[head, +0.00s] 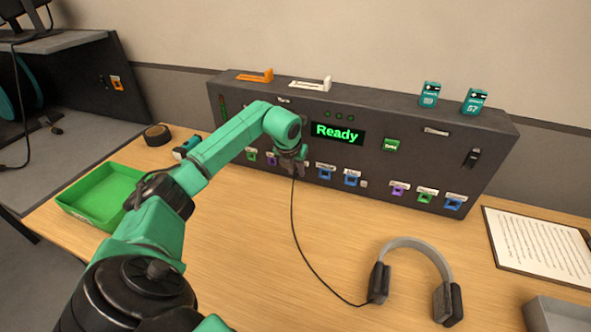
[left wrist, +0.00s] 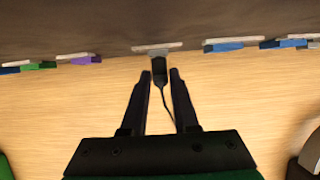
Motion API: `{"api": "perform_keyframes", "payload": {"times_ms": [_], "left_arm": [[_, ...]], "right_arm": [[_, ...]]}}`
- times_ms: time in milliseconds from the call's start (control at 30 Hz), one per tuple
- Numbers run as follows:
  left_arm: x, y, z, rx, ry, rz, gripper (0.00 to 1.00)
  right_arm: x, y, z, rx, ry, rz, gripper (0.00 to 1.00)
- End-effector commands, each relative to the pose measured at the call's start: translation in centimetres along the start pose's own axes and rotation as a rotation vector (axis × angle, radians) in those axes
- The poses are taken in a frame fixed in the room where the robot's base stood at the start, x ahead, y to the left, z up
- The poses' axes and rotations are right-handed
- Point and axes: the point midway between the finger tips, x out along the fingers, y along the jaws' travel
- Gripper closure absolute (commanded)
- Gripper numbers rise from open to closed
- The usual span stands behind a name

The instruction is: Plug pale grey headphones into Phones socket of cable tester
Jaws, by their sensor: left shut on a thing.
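The pale grey headphones (head: 418,244) lie on the table at the front right, with dark ear cups. Their thin black cable (head: 303,246) runs from the left cup up to my left gripper (head: 292,166). The dark cable tester (head: 411,147) stands at the back with a lit "Ready" screen. My left gripper is at its lower front, shut on the black headphone plug (left wrist: 159,72). In the left wrist view the plug points at the panel below a pale label (left wrist: 157,47). Whether it is inside a socket cannot be told. The label is unreadable.
Coloured sockets, such as a blue one (head: 350,180) and a purple one (head: 397,190), line the tester's lower edge. A green tray (head: 100,192) and black tape roll (head: 157,135) are at left. A clipboard (head: 540,245) lies at right. The table's middle is clear except for the cable.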

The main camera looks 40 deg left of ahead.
Motion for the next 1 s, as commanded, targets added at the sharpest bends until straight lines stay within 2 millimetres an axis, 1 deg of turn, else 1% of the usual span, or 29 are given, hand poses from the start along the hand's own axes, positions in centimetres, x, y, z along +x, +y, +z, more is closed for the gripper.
{"api": "perform_keyframes", "payload": {"times_ms": [33,333,367,400,433,700,800,867,967,1000], "left_arm": [[-0.2,0.1,0.3,-0.002,-0.010,0.000,1.00],[-0.2,0.1,0.4,-0.003,-0.014,-0.001,1.00],[-0.2,0.1,0.4,-0.003,-0.014,-0.001,0.64],[-0.2,0.1,0.4,-0.003,-0.013,0.000,0.49],[-0.2,0.1,0.4,-0.003,-0.013,0.000,0.37],[-0.1,0.0,0.2,-0.002,-0.008,0.000,0.37],[-0.5,0.1,0.2,-0.001,-0.009,0.000,0.37],[-1.2,0.1,0.3,-0.002,-0.010,0.001,0.37],[-3.4,0.1,0.3,0.001,-0.013,0.003,0.37],[-4.5,0.1,0.3,-0.001,-0.014,0.001,0.37]], "right_arm": [[0.0,0.0,0.0,0.000,0.000,0.000,0.50],[0.0,0.1,0.0,0.000,0.000,0.002,0.50],[0.0,0.1,0.0,0.000,0.000,0.002,0.50],[0.0,0.2,0.0,0.000,-0.001,0.002,0.50],[0.0,0.2,0.0,0.000,-0.001,0.003,0.50],[0.0,0.2,0.0,0.000,0.000,0.003,0.50],[0.1,0.2,0.1,0.000,-0.001,0.003,0.50],[0.2,0.2,0.1,0.000,-0.001,0.003,0.50],[0.6,0.2,0.1,0.000,-0.001,0.003,0.50],[0.8,0.2,0.1,0.000,-0.001,0.003,0.50]]}}
